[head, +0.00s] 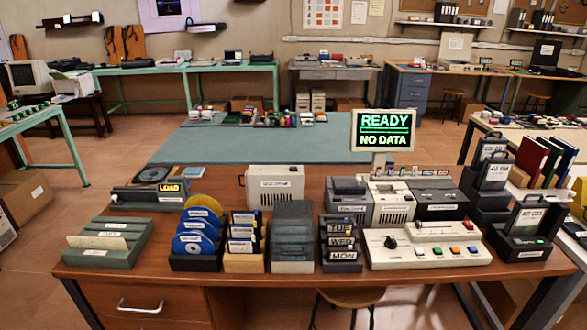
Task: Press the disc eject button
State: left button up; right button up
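A wooden desk (180,282) stands in front of me with rows of small devices on it. At its left is a low dark unit (140,198) with a lit yellow LOAD label (171,187). Behind it lies a dark tray with a round disc (152,175). Blue discs (194,243) and a gold one stand upright in a dark rack in front of it. A button marked for disc eject is too small to tell. Neither of my grippers shows in the head view.
A sign (384,132) reads READY, NO DATA above the desk. A cream console (425,247) with a black knob and coloured buttons sits at front right. Dark upright holders (518,232) crowd the right end. A clear blue-green surface (220,145) lies beyond the desk.

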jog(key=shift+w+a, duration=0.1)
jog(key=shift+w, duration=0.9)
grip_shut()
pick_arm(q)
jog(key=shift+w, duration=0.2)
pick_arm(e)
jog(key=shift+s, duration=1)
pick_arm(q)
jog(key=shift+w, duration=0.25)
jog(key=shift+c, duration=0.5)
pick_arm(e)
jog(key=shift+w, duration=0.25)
